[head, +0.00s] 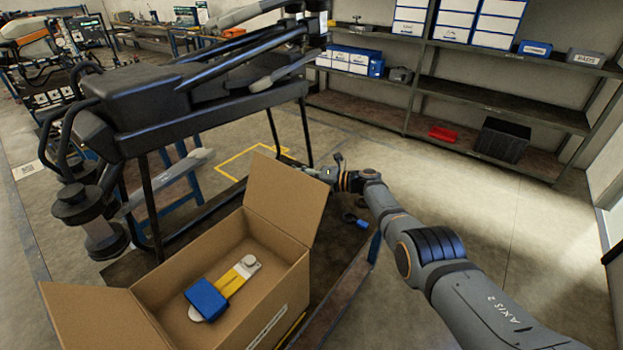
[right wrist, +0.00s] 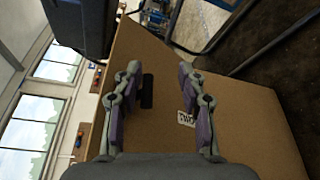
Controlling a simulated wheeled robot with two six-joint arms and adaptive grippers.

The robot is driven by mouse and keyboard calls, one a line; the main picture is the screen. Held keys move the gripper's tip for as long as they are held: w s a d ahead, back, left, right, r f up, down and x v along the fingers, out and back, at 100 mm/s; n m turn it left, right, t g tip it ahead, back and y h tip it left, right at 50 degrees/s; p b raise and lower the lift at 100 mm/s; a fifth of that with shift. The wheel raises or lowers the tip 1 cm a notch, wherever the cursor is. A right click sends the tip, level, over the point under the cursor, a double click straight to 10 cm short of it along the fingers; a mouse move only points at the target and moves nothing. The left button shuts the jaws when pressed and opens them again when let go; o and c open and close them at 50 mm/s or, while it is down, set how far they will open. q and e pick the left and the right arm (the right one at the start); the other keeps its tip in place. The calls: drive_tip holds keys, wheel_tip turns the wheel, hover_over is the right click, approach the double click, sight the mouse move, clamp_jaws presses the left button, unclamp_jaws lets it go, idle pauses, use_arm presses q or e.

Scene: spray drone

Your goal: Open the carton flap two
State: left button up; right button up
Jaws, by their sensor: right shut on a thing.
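The open-topped cardboard carton (head: 175,265) stands on a dark low surface. One flap (head: 92,318) leans outward at the lower left. Another flap (head: 285,196) stands up, tilted outward, at the far right end. In the right wrist view, carton flap two (right wrist: 240,115) fills much of the picture and bears a small white label (right wrist: 186,119) and a black tab (right wrist: 147,91). My right gripper (head: 322,173) is behind the raised flap, partly hidden in the head view. Its fingers, also in the right wrist view (right wrist: 160,80), are at flap two beside the tab. My left gripper is not in view.
A blue and yellow item (head: 207,299) lies inside the carton. A large dark drone (head: 150,95) on a stand is close behind it. Shelving (head: 470,88) lines the back wall. The floor (head: 500,230) right of my arm is clear.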

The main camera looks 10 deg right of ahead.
drive_tip(key=v, duration=1.1)
drive_tip(key=shift+s+d, duration=0.2)
drive_tip(key=shift+s, duration=0.15)
drive_tip(key=shift+f, duration=0.1)
